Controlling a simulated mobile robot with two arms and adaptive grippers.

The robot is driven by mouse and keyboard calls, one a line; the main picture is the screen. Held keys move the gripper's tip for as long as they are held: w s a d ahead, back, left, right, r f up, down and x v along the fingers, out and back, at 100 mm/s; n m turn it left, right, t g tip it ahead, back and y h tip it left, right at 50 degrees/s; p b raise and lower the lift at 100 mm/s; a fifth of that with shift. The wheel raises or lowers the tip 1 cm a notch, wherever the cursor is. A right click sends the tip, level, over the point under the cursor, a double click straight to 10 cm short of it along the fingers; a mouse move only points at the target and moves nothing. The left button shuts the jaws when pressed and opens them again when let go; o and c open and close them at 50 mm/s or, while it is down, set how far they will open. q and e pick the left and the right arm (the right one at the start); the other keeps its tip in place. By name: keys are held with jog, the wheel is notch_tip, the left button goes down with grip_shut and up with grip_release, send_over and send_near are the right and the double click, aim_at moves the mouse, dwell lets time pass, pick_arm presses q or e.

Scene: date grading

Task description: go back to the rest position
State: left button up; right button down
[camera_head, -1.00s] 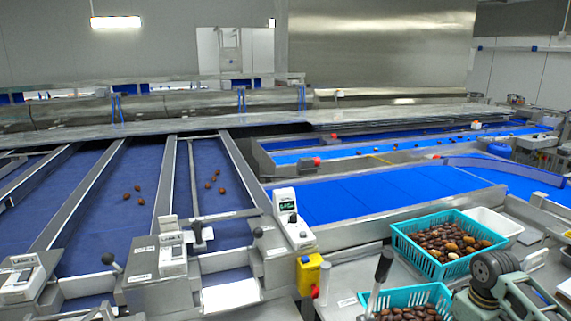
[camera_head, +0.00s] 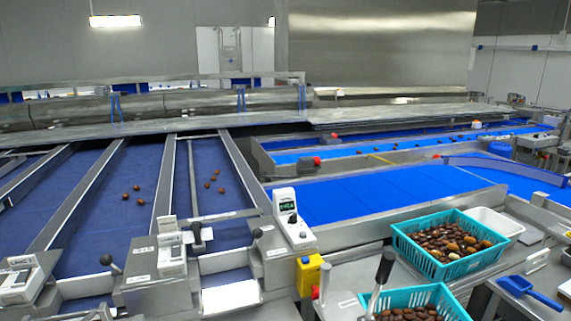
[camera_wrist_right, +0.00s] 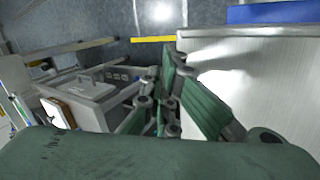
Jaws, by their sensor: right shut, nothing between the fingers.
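My right gripper (camera_wrist_right: 172,65) shows in the right wrist view with its green fingers together and nothing visible between them. It is clear of the baskets and the scoop, and neither arm shows in the head view. My left gripper is out of view. A teal basket of dates (camera_head: 418,260) stands on the right-hand bench in the head view. A second teal basket with dates (camera_head: 398,296) is partly cut off at the bottom edge.
A blue scoop (camera_head: 516,286) lies on the bench at the right. A white tray (camera_head: 510,227) sits behind the far basket. A dark-handled lever (camera_head: 384,268) rises beside the near basket. Blue belts (camera_head: 375,196) and grading lanes with several dates lie beyond.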

jog(key=s+d+f+n+t+h, duration=0.1)
jog(key=s+d+f+n, duration=0.2)
jog(key=s, duration=0.6)
jog(key=s+d+f+h, duration=0.1)
jog(key=s+d+f, duration=0.1)
jog(key=s+d, duration=0.55)
jog(key=s+d+f+n+t, duration=0.1)
jog(key=s+d+f+n, duration=0.15)
jog(key=s, duration=0.75)
jog(key=s+a+f+m+g+y, duration=0.1)
jog(key=s+a+f+y, duration=0.15)
jog(key=a+f, duration=0.95)
jog(key=s+a+f+m+y, duration=0.1)
jog(key=s+a+f+m, duration=0.15)
jog(key=a+f, duration=0.95)
jog(key=s+a+f+y+b, duration=0.1)
jog(key=a+f, duration=0.1)
jog(key=a, duration=1)
jog(key=s+a+f+y+b, duration=0.1)
jog(key=a+f+y, duration=0.1)
jog(key=a, duration=1)
jog(key=a+f+y+b, duration=0.1)
jog(key=a+f+b, duration=0.1)
jog(key=a, duration=1)
jog(key=shift+s+a+f+m+g+y, duration=0.2)
jog(key=shift+s+f+m+g+y, duration=0.15)
jog(key=shift+f, duration=0.25)
